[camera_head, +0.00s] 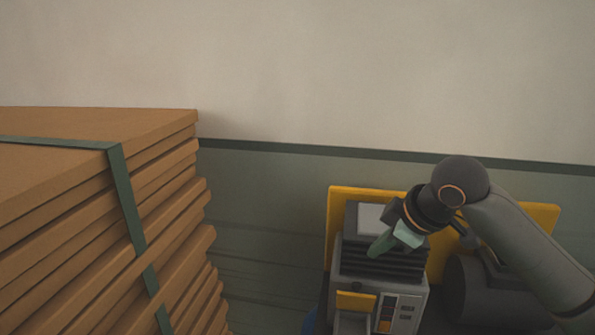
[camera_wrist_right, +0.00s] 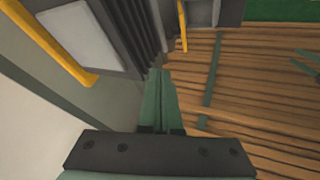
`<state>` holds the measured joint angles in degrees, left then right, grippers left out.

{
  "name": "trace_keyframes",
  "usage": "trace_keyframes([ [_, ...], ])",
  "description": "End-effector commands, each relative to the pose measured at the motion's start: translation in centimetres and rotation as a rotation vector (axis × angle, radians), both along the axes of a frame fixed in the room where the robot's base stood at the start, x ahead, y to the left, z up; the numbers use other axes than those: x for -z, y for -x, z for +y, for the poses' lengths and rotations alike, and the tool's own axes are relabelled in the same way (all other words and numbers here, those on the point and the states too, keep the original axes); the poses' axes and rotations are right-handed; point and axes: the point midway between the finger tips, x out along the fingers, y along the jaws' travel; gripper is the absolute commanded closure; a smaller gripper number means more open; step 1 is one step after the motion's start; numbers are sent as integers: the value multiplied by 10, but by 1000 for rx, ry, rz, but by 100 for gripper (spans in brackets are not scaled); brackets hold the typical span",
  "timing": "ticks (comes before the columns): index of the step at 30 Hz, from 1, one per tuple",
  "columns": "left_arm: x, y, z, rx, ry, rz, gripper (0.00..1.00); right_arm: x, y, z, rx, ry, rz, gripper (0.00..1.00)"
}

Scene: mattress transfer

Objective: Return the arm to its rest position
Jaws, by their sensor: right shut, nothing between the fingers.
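My right arm comes in from the lower right in the head view, bent at a dark round joint. Its right gripper (camera_head: 378,247) points left and down in front of a grey machine. The green fingers are together with nothing between them.
A tall stack of brown boards (camera_head: 95,215) with a green strap (camera_head: 131,215) fills the left. The grey machine (camera_head: 384,282) has ribbed bellows and a yellow panel (camera_head: 342,215) behind it. A plain wall (camera_head: 390,70) stands at the back. Open space lies between stack and machine.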

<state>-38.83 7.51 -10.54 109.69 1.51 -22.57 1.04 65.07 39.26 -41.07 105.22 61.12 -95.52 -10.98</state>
Motion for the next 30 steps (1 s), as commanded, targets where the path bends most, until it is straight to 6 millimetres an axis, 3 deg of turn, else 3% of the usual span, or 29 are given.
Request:
trace_keyframes([
  [1,0,0,0,0,0,0,50,20,6,10,-9,-10,19,100],
  [6,0,0,0,0,0,0,50,82,29,35,2,-59,54,100],
  [15,0,0,0,0,0,0,50,170,89,58,125,-175,118,100],
  [23,0,0,0,0,0,1,50,228,155,47,339,-246,192,100],
  [30,0,0,0,0,0,1,50,265,224,13,586,-234,260,100],
])
